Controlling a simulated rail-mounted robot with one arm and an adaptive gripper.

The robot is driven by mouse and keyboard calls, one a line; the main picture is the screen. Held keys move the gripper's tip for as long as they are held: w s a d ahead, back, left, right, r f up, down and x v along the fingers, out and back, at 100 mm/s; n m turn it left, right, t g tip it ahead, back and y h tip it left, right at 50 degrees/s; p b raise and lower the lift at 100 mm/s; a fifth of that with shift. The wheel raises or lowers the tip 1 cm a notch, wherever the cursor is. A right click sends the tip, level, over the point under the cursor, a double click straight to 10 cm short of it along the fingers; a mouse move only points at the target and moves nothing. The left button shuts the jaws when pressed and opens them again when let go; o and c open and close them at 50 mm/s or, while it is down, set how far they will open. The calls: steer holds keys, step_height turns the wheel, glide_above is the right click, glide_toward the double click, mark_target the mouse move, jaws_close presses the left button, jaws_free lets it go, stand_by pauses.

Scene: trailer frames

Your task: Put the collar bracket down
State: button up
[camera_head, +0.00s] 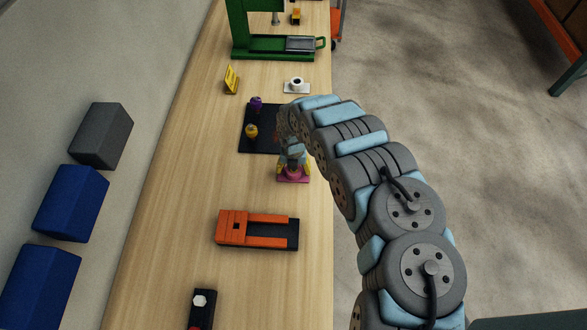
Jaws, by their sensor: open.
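My gripper (292,158) points down over the bench, just in front of the black mat. Its jaws are open. Right below it is a magenta piece (293,178) with a flat base and a rounded top, which I take to be the collar bracket. Yellow parts show on both sides between it and my gripper; I cannot tell whether they touch it. The piece appears to rest on the wooden bench. My gripper hides its upper part.
The black mat (246,146) holds a purple part (257,103) and a yellow part (251,131). An orange fixture (253,229) lies nearer, a green press (241,42) stands farther back. A white coaster with a cup (296,84) and yellow sign (232,79) stand between. Bare wood lies left.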

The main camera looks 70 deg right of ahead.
step_height(320, 180, up, 12)
steer(key=p, duration=0.1)
steer(key=shift+r, duration=0.15)
stand_by(0.8)
stand_by(0.6)
